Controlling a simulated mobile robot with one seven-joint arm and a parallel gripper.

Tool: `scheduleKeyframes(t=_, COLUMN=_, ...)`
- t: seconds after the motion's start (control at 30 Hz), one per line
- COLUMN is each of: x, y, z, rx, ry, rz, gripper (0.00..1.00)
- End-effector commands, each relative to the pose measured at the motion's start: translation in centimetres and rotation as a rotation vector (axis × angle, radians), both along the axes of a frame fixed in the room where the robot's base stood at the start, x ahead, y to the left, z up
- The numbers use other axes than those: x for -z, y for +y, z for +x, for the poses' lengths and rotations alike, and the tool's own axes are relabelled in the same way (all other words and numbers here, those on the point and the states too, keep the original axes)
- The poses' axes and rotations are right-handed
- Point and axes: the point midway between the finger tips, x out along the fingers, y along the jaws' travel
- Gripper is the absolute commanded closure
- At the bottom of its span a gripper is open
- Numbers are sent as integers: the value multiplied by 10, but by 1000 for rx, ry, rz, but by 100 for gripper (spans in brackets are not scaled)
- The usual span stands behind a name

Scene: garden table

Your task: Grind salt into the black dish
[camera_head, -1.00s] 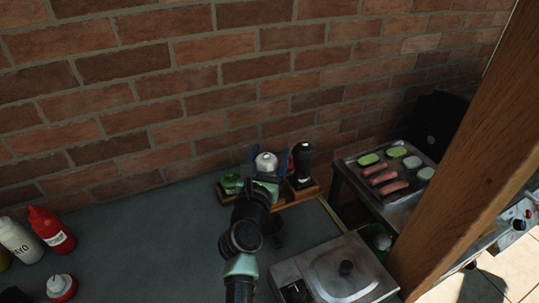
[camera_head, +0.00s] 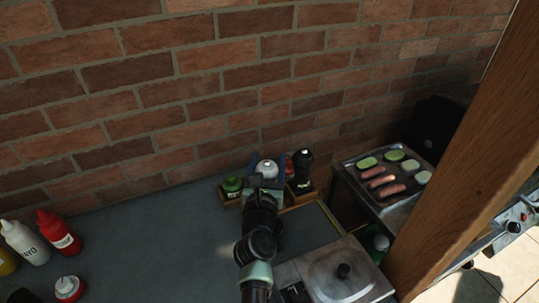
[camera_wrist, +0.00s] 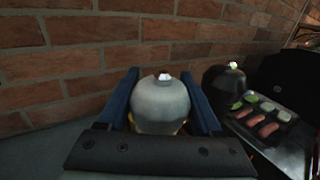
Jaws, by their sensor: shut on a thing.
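The salt grinder (camera_head: 266,167) has a pale, rounded grey-white top and stands in the small wooden rack by the brick wall. In the wrist view its top (camera_wrist: 161,108) fills the gap between my gripper's two blue fingers. My gripper (camera_wrist: 160,85) is shut on it, one finger on each side; it also shows in the head view (camera_head: 267,164). The lower part of the grinder is hidden by my wrist. I cannot make out the black dish in either view.
A black mill (camera_head: 302,172) stands just right of the grinder and a green-lidded jar (camera_head: 232,187) to its left. Sauce bottles (camera_head: 58,231) stand at the far left. A metal-lidded unit (camera_head: 335,272) is at the front right, a grill (camera_head: 365,184) beyond. The grey tabletop's left middle is clear.

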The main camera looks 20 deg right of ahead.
Motion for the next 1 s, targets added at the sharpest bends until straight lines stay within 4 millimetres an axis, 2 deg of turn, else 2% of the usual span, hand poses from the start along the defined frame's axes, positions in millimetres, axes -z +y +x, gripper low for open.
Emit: scheduleKeyframes(t=1.0, x=-2, y=7, z=2, rx=-294, ry=1, rz=3, gripper=89)
